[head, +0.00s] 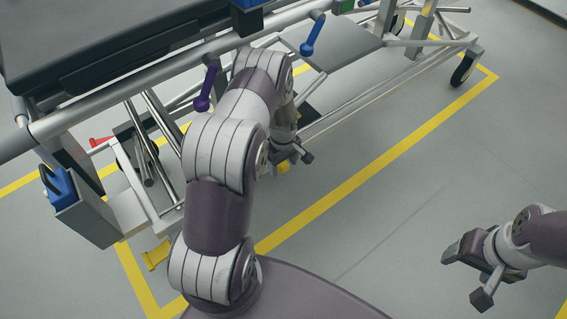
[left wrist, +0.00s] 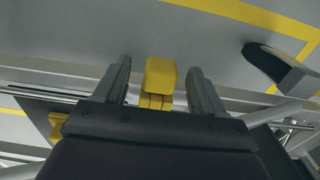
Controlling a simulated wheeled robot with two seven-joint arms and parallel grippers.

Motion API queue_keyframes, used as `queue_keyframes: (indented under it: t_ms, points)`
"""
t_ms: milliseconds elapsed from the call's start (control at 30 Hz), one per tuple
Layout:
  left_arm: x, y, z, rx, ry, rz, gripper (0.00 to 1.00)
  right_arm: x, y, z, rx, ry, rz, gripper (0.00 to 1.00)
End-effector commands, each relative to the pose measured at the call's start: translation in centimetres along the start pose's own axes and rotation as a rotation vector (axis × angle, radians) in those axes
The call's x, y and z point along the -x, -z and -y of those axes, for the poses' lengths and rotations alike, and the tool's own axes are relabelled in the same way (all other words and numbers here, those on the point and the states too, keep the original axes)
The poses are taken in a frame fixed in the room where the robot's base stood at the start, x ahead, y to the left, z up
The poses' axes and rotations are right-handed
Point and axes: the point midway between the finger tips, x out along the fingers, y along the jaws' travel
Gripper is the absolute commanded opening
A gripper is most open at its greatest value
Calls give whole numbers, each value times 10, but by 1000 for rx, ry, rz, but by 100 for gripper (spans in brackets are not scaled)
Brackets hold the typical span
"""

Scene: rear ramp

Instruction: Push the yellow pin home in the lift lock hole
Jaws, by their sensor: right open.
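The yellow pin (left wrist: 161,78) shows in the left wrist view between the two fingers of my left gripper (left wrist: 159,66), with a narrow gap on each side. The fingers are apart and not closed on it. In the head view my left gripper (head: 291,155) is low beside the stretcher frame, with a bit of yellow (head: 284,167) under it. The lock hole is hidden, so how deep the pin sits cannot be told. My right gripper (head: 466,250) is open and empty over bare floor at the right.
The stretcher (head: 95,50) fills the upper left, with a purple lever (head: 205,90), a blue lever (head: 313,36) and long lower rails. A yellow part (head: 156,255) and a blue-topped box (head: 62,190) are at the left. Open floor (head: 420,170) lies to the right.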

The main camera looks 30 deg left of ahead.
Motion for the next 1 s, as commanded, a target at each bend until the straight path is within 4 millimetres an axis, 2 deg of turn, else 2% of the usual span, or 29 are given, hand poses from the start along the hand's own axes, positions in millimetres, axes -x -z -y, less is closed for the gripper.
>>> queue_keyframes:
  t_ms: [133,400,500,1000]
  points:
    - [7,0,0,0,-1,0,70,4,0,0,0,0,0,72]
    - [63,0,0,0,-1,0,70,33,4,0,0,0,0,72]
    - [73,0,0,0,0,0,70,37,4,0,0,0,0,72]
    - [75,0,0,0,0,0,70,36,4,0,0,0,0,72]
